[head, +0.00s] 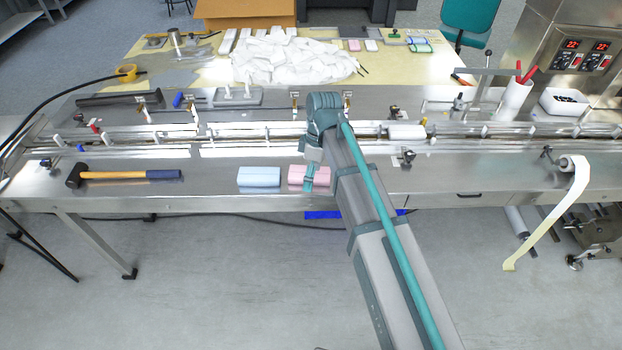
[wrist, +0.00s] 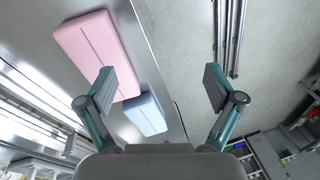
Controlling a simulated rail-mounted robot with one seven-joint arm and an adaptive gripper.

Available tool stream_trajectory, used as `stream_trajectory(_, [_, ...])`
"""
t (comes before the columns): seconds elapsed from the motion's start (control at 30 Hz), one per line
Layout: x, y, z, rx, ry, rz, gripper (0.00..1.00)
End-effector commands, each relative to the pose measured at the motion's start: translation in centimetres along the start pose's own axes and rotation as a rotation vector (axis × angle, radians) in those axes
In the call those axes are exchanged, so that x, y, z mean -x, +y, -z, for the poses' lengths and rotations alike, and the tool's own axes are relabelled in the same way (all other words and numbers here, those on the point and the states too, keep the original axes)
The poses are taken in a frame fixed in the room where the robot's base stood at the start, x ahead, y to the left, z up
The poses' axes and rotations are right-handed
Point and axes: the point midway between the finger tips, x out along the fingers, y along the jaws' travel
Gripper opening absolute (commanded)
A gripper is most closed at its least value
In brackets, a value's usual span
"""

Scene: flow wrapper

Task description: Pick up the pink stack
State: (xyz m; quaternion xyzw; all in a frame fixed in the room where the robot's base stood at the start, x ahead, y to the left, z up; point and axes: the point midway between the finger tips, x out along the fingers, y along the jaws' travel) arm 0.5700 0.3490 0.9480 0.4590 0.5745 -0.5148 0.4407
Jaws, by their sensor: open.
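The pink stack (head: 296,176) lies on the steel bench near its front edge, just right of the light blue stack (head: 258,177). My gripper (head: 310,180) is in front of part of the pink stack in the head view. In the wrist view, the pink stack (wrist: 85,48) is at upper left and the blue stack (wrist: 146,114) is lower. My gripper (wrist: 159,88) is open and empty there. Its left finger overlaps the pink stack's edge in the picture; its right finger appears over the floor. I cannot tell whether the finger touches the stack.
A hammer (head: 120,177) lies on the bench to the left. The conveyor rail (head: 240,140) runs behind the stacks, with a white block (head: 406,132) on it. The bench's front edge is close to the stacks. Bare bench (head: 450,175) shows to the right.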

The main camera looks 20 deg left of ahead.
Motion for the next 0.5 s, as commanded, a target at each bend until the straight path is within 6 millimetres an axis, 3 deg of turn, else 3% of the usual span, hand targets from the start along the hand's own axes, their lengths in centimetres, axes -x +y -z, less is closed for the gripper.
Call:
stream_trajectory(0.03, [1.2,1.9,1.6,0.046,-0.020,-0.047,0.92])
stream_trajectory(0.23, [5.5,4.2,3.9,0.158,-0.083,-0.158,0.92])
stream_trajectory(0.37, [6.2,4.5,4.2,0.180,-0.099,-0.180,0.92])
stream_trajectory(0.5, [5.3,4.7,4.1,0.182,-0.101,-0.181,0.92])
